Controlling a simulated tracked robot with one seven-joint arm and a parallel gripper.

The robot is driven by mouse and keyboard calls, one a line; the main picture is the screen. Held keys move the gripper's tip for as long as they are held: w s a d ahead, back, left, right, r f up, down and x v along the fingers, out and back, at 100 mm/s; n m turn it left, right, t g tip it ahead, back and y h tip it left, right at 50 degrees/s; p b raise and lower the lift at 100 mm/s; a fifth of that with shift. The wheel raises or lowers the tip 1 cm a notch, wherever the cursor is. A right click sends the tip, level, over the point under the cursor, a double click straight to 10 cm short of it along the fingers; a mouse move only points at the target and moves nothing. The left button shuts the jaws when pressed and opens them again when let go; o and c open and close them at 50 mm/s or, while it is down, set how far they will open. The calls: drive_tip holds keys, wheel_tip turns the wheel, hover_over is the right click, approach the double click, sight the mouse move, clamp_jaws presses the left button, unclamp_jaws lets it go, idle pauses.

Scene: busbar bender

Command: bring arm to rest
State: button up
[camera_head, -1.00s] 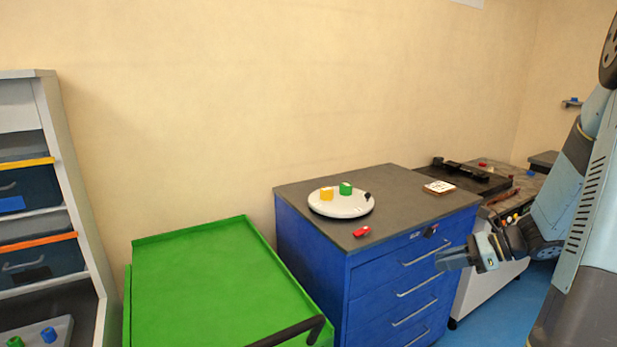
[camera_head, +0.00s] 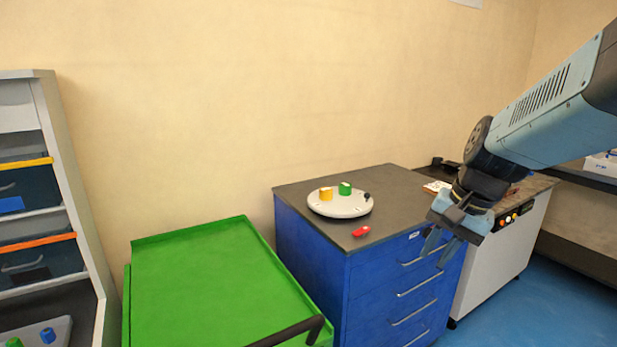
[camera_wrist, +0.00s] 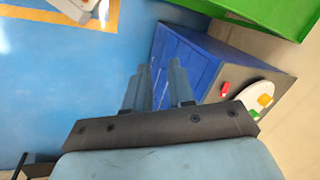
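My gripper (camera_head: 438,249) hangs in front of the right part of the blue drawer cabinet (camera_head: 310,265), with its fingers pointing down. The fingers stand apart with nothing between them. In the wrist view, my gripper (camera_wrist: 157,80) also shows a gap between its fingers, with the blue cabinet behind it. My arm reaches in from the upper right of the head view.
The cabinet top bears a white round plate (camera_head: 343,211) with a yellow block (camera_head: 326,194) and a green block (camera_head: 345,188). A red object (camera_head: 361,231) lies near its front edge. A green cart (camera_head: 205,290) and a shelf with bins (camera_head: 75,170) stand left.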

drive_tip(key=s+r+n+t+h, duration=0.2)
drive_tip(key=s+r+n+t, duration=0.1)
drive_tip(key=s+r+n, duration=0.3)
drive_tip(key=shift+s+r+n+t+h, duration=0.15)
drive_tip(key=shift+n+t+h, duration=0.15)
drive_tip(key=shift+n+h, duration=0.1)
idle(0.7)
